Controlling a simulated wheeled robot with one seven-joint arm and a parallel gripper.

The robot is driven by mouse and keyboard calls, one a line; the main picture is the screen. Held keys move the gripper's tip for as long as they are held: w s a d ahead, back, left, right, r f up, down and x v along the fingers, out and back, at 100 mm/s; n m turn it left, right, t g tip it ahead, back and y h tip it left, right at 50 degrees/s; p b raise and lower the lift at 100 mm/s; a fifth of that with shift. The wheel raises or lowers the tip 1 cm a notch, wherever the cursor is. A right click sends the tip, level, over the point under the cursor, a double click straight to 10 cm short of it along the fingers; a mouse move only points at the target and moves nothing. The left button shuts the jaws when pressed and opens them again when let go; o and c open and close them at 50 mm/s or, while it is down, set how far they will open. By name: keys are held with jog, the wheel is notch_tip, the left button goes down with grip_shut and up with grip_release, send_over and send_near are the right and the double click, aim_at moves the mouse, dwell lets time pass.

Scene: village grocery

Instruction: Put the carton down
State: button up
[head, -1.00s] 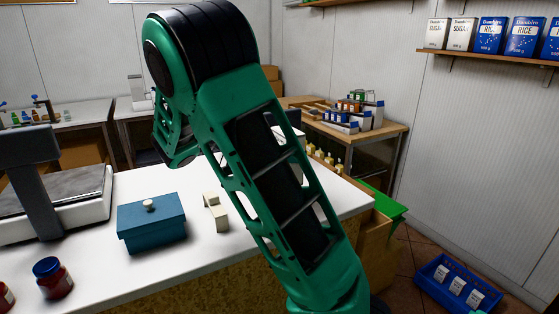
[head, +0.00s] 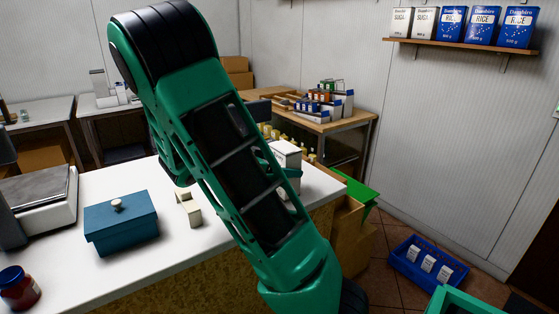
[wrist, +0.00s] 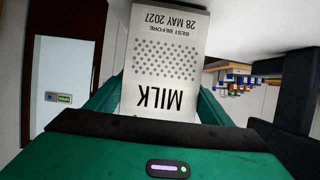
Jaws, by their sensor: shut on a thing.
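The white milk carton (wrist: 165,65) fills the upper middle of the wrist view, its printed label upside down in the picture. My gripper (wrist: 158,100) is shut on it, with a green finger on each side. In the head view the carton (head: 287,152) shows just right of my arm, over the right end of the white counter (head: 190,255). Part of the carton and most of my gripper (head: 283,170) are hidden behind the arm. I cannot tell whether the carton's base touches the counter.
A blue lidded box (head: 120,225), a cream block (head: 188,208), a scale (head: 45,195) and a red jar (head: 18,288) stand on the counter. A blue crate (head: 427,266) with white cartons is on the floor at right. Small yellow-topped items stand behind the carton.

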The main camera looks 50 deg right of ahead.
jog(key=shift+f, duration=0.2)
jog(key=o, duration=2)
jog(key=shift+f, duration=0.15)
